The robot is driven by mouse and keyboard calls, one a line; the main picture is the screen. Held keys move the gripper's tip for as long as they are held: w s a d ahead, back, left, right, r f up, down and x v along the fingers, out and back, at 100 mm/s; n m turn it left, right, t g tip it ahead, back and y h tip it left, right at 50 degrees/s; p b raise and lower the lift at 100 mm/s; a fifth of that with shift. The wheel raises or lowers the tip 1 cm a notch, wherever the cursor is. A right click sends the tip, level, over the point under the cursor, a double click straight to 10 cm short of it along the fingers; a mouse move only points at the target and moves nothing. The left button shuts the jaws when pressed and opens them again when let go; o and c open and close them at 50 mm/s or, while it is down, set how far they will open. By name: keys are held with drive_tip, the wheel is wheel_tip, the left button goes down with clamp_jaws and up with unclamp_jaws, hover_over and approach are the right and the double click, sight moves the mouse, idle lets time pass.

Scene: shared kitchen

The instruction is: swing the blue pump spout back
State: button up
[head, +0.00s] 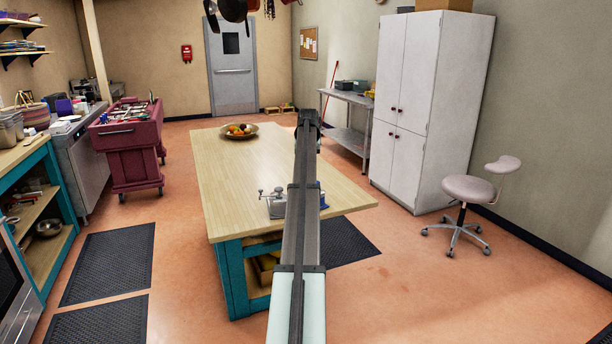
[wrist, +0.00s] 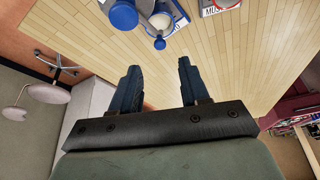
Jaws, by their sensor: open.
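Blue-topped pump parts stand on the wooden island top. In the wrist view, a large round blue cap (wrist: 123,15) with white below it is at the top edge. A smaller blue knob (wrist: 160,43) on a pale stem is to its right. I cannot tell which way the spout points; the view cuts part of it off. In the head view, a small blue piece (head: 323,201) shows just right of my arm, which hides part of the group. My gripper (wrist: 158,72) is open, with nothing between its fingers and apart from the pump parts.
A small metallic fixture (head: 272,194) stands left of my arm on the island (head: 225,170). A fruit bowl (head: 240,131) is at the island's far end. The island's left side is clear.

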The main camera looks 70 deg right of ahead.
drive_tip(key=x, duration=0.7)
drive_tip(key=shift+d+f, duration=0.1)
drive_tip(key=shift+f, duration=0.1)
clamp_jaws()
idle(0.5)
